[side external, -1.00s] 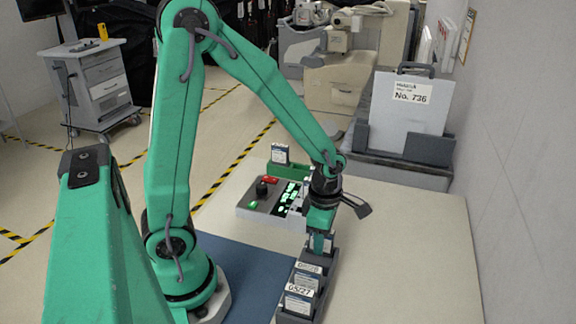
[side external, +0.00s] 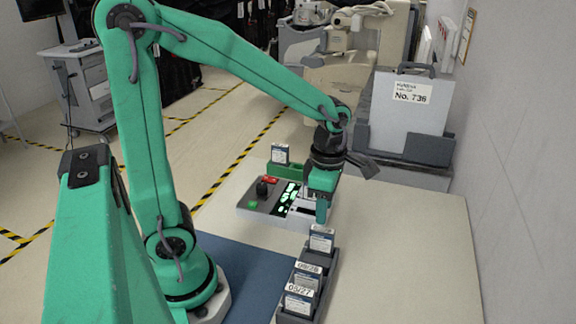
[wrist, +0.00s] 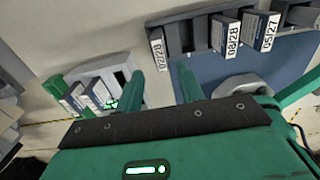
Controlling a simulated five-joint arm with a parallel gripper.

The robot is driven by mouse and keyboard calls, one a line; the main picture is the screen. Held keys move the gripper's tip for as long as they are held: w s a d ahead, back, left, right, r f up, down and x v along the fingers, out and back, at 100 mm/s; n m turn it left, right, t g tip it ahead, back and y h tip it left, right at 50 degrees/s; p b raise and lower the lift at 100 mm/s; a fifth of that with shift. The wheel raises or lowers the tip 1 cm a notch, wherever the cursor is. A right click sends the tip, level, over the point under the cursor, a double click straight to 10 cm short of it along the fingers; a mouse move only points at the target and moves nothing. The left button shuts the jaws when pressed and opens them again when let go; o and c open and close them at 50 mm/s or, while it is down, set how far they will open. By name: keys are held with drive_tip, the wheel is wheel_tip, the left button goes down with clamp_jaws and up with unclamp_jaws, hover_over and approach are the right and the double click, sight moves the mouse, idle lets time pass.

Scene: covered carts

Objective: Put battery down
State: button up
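A battery (side external: 321,240) with a white label stands upright in the far slot of the dark grey rack (side external: 327,262). Two more batteries, labelled 08/28 (side external: 306,279) and 05/27 (side external: 298,303), stand in its nearer slots. My gripper (side external: 321,216) is just above the far battery, pointing down. In the wrist view its two fingers (wrist: 157,72) are spread with nothing held between them. The far battery (wrist: 156,47) shows beyond the fingertips, apart from them, in the rack (wrist: 185,38).
A grey charger box (side external: 262,212) with green lights and a red part stands left of the gripper. A green holder (side external: 290,170) with a battery (side external: 280,154) is behind it. A blue mat (side external: 245,265) lies left of the rack. The table right of the rack is clear.

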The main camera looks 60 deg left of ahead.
drive_tip(key=shift+r, duration=1.5)
drive_tip(key=s+r+m+t, duration=0.2)
drive_tip(key=s+r+m, duration=0.1)
drive_tip(key=m, duration=1)
drive_tip(key=s+a+r+m+t, duration=0.1)
drive_tip(key=s+r+m+t, duration=0.2)
drive_tip(key=m, duration=1.1)
drive_tip(key=shift+s+a+r+t, duration=0.3)
drive_tip(key=shift+s+r, duration=0.05)
drive_tip(key=shift+s, duration=0.75)
